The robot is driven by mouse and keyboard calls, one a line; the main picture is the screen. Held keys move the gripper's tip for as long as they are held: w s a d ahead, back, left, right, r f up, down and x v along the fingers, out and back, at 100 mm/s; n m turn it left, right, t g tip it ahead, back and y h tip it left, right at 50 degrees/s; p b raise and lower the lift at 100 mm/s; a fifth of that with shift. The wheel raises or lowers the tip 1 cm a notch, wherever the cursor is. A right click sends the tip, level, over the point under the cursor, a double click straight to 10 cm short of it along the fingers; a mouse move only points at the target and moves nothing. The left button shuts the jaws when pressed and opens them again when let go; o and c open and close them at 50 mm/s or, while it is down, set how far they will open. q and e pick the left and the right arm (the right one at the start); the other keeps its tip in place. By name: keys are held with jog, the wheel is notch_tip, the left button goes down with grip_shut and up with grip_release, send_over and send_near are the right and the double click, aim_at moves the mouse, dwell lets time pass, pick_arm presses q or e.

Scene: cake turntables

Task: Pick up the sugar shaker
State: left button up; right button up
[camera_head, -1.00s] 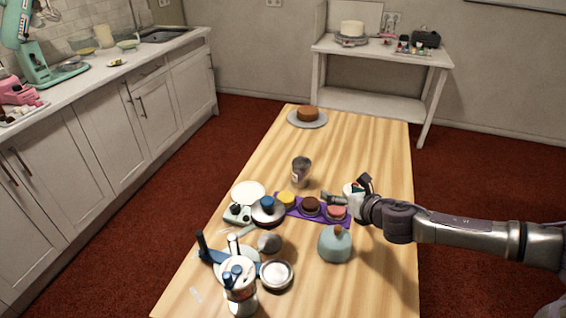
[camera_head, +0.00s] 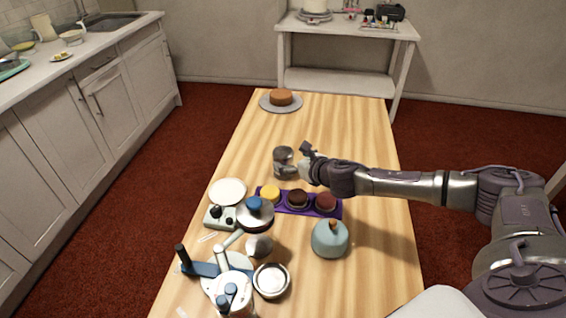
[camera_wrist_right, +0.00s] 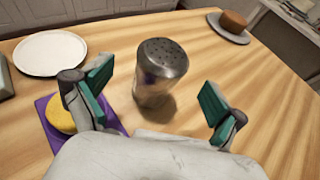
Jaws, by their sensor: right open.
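The sugar shaker (camera_head: 284,162) is a silver metal cylinder with a perforated lid. It stands upright on the wooden table, beyond the purple tray. In the right wrist view the shaker (camera_wrist_right: 160,75) stands ahead of and between the green-padded fingers of my right gripper (camera_wrist_right: 156,102). The fingers are spread wide and hold nothing. In the head view my right gripper (camera_head: 303,160) is just right of the shaker, close to it; whether they touch cannot be told. My left gripper is not in view.
A purple tray (camera_head: 284,208) with several small cakes lies in front of the shaker. A cake (camera_head: 281,97) sits at the far end.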

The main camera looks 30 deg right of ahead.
jog(key=x, duration=0.5)
jog(key=shift+d+f, duration=0.1)
jog(key=shift+f, duration=0.1)
jog(key=shift+c, duration=0.3)
jog(key=shift+r, duration=0.1)
jog(key=c, duration=1.4)
